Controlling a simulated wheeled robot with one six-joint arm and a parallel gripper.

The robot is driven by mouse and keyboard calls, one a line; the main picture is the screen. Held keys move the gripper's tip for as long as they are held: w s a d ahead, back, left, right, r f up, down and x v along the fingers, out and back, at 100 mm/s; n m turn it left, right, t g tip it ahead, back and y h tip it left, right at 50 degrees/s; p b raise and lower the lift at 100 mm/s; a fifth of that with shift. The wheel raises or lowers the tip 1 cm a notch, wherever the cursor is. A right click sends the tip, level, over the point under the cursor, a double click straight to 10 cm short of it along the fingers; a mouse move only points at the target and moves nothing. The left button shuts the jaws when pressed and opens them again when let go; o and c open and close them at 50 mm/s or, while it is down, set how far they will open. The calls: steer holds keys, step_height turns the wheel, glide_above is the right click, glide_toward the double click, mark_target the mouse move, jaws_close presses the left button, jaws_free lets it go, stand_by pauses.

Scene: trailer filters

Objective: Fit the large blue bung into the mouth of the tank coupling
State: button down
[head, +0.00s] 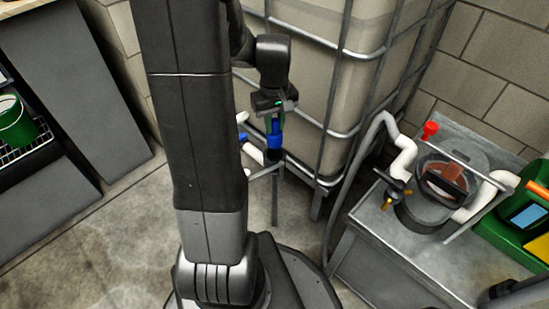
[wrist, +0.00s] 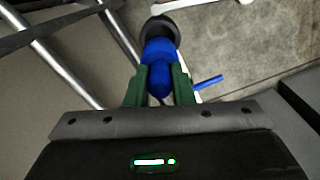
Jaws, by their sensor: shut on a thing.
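My gripper (head: 275,121) points down in front of the caged tank and is shut on the large blue bung (head: 274,142). In the wrist view its green fingers (wrist: 160,88) clasp the narrow end of the bung (wrist: 160,50) from both sides. The bung's wider end meets the black tank coupling (wrist: 158,26), which also shows just below the bung in the head view (head: 273,157). The coupling's mouth is hidden behind the bung. I cannot tell whether the bung's end is inside it or only against it.
The tank (head: 305,80) has a metal cage close behind my gripper. A blue lever (wrist: 208,82) and white pipe (head: 252,152) are beside the coupling. A metal bench (head: 365,255) with a filter housing stands right. A green bucket (head: 14,125) is far left.

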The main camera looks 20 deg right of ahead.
mark_target(274, 144)
step_height(274, 144, down, 9)
steer(key=b, duration=0.3)
steer(key=shift+r, duration=0.1)
steer(key=c, duration=1.3)
jaws_free()
steer(key=shift+o, duration=0.2)
step_height(274, 144, up, 12)
steer(key=p, duration=0.5)
